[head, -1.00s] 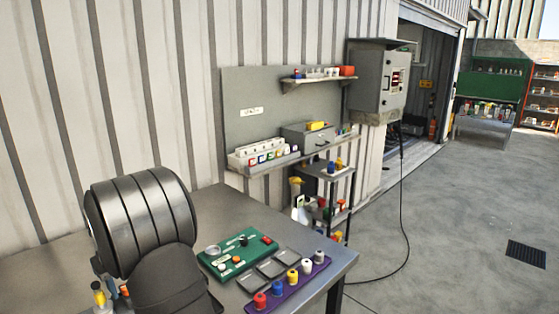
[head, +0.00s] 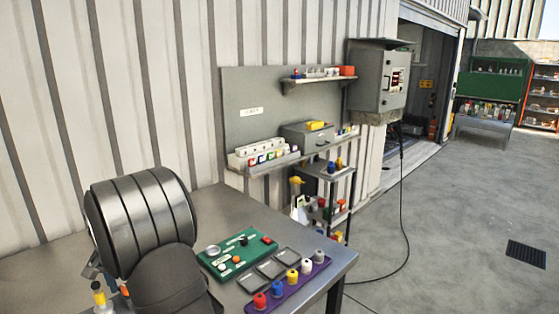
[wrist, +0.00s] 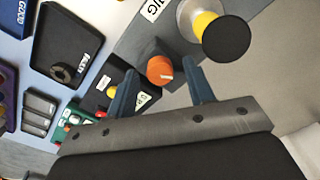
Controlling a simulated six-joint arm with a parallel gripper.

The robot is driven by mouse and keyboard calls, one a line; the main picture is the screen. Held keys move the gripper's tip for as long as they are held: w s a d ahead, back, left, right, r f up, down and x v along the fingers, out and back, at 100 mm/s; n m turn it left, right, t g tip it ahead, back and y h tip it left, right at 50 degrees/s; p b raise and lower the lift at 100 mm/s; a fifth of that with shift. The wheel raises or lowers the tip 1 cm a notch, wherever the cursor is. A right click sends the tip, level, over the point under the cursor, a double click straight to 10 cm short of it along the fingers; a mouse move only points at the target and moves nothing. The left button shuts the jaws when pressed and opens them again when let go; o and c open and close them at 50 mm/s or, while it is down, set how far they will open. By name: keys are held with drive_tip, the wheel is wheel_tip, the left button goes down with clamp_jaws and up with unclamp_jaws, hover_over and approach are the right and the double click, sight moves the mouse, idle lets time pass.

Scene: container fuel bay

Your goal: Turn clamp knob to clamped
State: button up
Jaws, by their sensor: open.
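The orange knob (wrist: 160,70) with a white pointer line shows in the middle of the wrist view. It sits on a dark grey block beside a label reading "JIG". My gripper (wrist: 161,75) is open, with one blue-grey finger on each side of the knob. Gaps show between the fingers and the knob. The pointer line points toward the right finger. I cannot read any mark for the clamped position. In the head view my arm hides the gripper, and only a bit of orange (head: 124,290) shows beside the arm.
A black disc on a yellow stem (wrist: 226,38) stands close to the right finger. A black tray (wrist: 75,45) lies to the left. A green button panel (wrist: 72,120) is at lower left and also shows in the head view (head: 215,262). Colored pegs stand on a purple rack (head: 290,290).

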drive_tip(key=shift+m, duration=0.3)
idle(0.5)
drive_tip(key=s+d+r+n+t+y, duration=0.1)
drive_tip(key=s+d+r+n+t, duration=0.15)
drive_tip(key=r, duration=0.55)
drive_tip(key=s+d+r+n+t+y, duration=0.15)
drive_tip(key=s+r, duration=0.25)
drive_tip(key=r, duration=0.4)
drive_tip(key=shift+h, duration=0.25)
drive_tip(key=x, duration=1.7)
drive_tip(key=shift+w+a+f, duration=0.1)
drive_tip(key=shift+a+f, duration=0.05)
drive_tip(key=shift+a, duration=0.25)
drive_tip(key=c, duration=1)
